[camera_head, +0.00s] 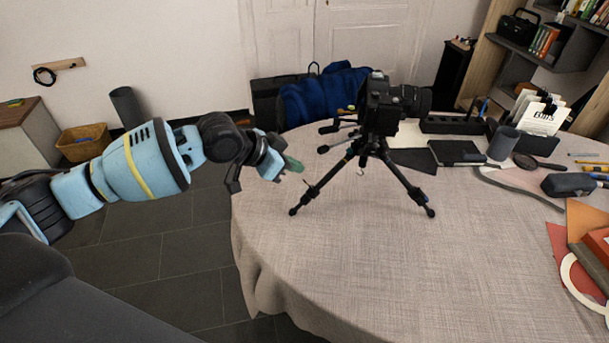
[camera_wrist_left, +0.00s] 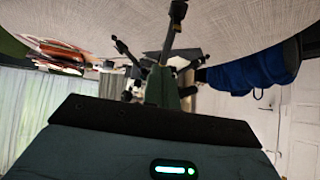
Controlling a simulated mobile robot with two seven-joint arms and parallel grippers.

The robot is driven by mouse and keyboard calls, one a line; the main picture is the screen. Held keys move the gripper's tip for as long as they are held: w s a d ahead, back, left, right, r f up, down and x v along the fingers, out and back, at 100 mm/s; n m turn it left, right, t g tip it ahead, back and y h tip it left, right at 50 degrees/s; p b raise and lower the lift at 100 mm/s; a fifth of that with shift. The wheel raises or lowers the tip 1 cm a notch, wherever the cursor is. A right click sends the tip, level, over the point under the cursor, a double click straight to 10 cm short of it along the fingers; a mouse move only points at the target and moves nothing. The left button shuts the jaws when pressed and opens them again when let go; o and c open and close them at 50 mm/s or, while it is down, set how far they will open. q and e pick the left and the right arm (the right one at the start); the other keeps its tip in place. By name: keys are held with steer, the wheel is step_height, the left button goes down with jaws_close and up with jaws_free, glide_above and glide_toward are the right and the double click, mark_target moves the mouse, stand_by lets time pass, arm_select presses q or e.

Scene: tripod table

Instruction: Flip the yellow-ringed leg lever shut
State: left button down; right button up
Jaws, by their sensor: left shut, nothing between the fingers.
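A black tripod (camera_head: 402,182) stands with its legs spread on the round cloth-covered table (camera_head: 330,265), with a black camera (camera_head: 380,105) on top. My left gripper (camera_head: 294,164) is shut and empty, its green fingertips just left of the tripod, near the table's left edge. In the left wrist view, the green fingers (camera_wrist_left: 160,84) point toward the tripod (camera_wrist_left: 170,35), which appears upside down and is partly hidden behind them. A small yellow spot (camera_head: 350,108) shows left of the camera; I cannot tell whether it is the lever's ring. The leg levers are too small to read.
Behind the tripod, a blue cloth (camera_head: 320,97) hangs over a chair. The table's front middle is clear.

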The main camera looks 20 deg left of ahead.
arm_select(q)
steer(key=shift+w+a+r, duration=0.55)
steer(key=shift+a+r, duration=0.05)
steer(key=shift+r, duration=0.2)
steer(key=shift+d+f, duration=0.1)
steer(key=b+x, duration=0.1)
steer(key=x, duration=0.9)
steer(key=shift+w, duration=0.15)
steer(key=shift+s+a+f+p, duration=0.25)
steer(key=shift+s+a, duration=0.25)
steer(key=shift+a, duration=0.05)
steer(key=shift+s+a+f+p, duration=0.2)
steer(key=shift+s+a, duration=0.3)
steer(key=shift+s+a+f, duration=0.2)
steer(key=shift+s+f, duration=0.1)
steer(key=shift+f, duration=0.1)
